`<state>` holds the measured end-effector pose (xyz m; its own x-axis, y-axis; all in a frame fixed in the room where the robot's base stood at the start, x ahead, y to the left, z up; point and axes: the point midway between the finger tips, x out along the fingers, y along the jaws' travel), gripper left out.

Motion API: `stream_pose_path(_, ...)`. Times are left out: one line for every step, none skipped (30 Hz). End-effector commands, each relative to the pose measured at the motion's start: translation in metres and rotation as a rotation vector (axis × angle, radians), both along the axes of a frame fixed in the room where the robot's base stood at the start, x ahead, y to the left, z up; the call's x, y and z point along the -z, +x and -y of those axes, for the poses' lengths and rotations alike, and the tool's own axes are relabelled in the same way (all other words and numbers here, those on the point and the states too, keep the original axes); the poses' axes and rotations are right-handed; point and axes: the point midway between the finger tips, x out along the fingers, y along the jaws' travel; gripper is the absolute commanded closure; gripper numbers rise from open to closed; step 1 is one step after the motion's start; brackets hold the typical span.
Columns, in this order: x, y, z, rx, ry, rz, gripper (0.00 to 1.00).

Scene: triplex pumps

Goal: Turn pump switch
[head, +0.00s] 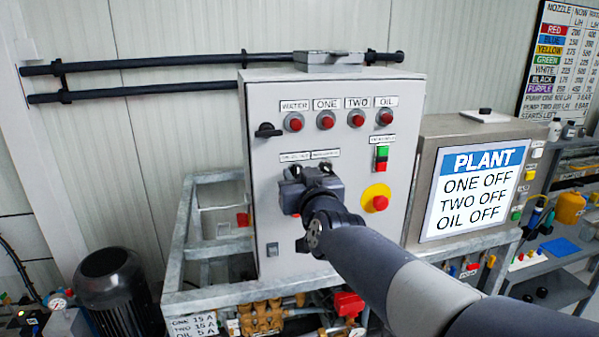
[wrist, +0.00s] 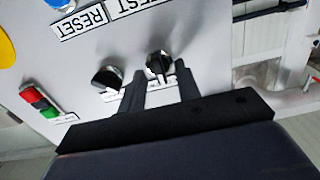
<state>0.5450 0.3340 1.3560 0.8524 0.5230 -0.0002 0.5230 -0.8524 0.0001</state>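A grey control panel (head: 270,210) carries two black rotary switches side by side. In the head view my gripper (head: 306,180) is in front of them; the left switch (head: 296,171) and the right switch (head: 325,168) show just above it. In the wrist view, which is upside down, my gripper (wrist: 160,75) has its two fingers apart, with one switch (wrist: 158,64) between or just beyond the tips. It appears to be the left one; contact cannot be told. The other switch (wrist: 107,78) is outside the fingers. Their small labels are unreadable.
A screen (head: 475,190) reads PLANT, ONE OFF, TWO OFF, OIL OFF. Red lamps (head: 326,120) line the panel top. A red emergency button (head: 379,202) on yellow and a green-red button pair (head: 381,158) are right of my gripper. A black handle (head: 267,130) is upper left.

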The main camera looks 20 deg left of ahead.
Motion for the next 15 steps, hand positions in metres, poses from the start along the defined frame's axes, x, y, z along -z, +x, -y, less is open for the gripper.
stream_pose_path(-0.0009, 0.0026, -0.0013, 0.0, 0.001, 0.001, 0.68)
stream_pose_path(-0.0008, 0.0036, -0.002, 0.0, 0.001, 0.001, 0.68)
stream_pose_path(-0.0005, 0.0045, -0.0025, 0.0, 0.001, 0.001, 0.68)
stream_pose_path(-0.0003, 0.005, -0.0029, 0.0, 0.0, 0.0, 0.68)
stream_pose_path(-0.0001, 0.0054, -0.0031, 0.0, 0.0, 0.0, 0.68)
stream_pose_path(0.0001, 0.0056, -0.0032, 0.0, 0.0, 0.0, 0.68)
stream_pose_path(0.0002, 0.0057, -0.0033, 0.0, 0.0, 0.0, 0.68)
stream_pose_path(0.0002, 0.0056, -0.0032, 0.0, 0.0, 0.0, 0.68)
stream_pose_path(0.0002, 0.0056, -0.0033, 0.0, 0.0, 0.0, 0.68)
stream_pose_path(0.0002, 0.0055, -0.0033, 0.0, 0.0, 0.0, 0.68)
stream_pose_path(0.0002, 0.0055, -0.0033, 0.0, 0.0, 0.0, 0.68)
stream_pose_path(0.0002, 0.0054, -0.0032, 0.0, 0.0, 0.0, 0.68)
stream_pose_path(0.0001, 0.0054, -0.0032, 0.0, 0.0, 0.0, 0.71)
stream_pose_path(0.0001, 0.0054, -0.0032, 0.0, 0.0, 0.0, 0.73)
stream_pose_path(0.0001, 0.0053, -0.0032, 0.0, 0.0, 0.0, 0.76)
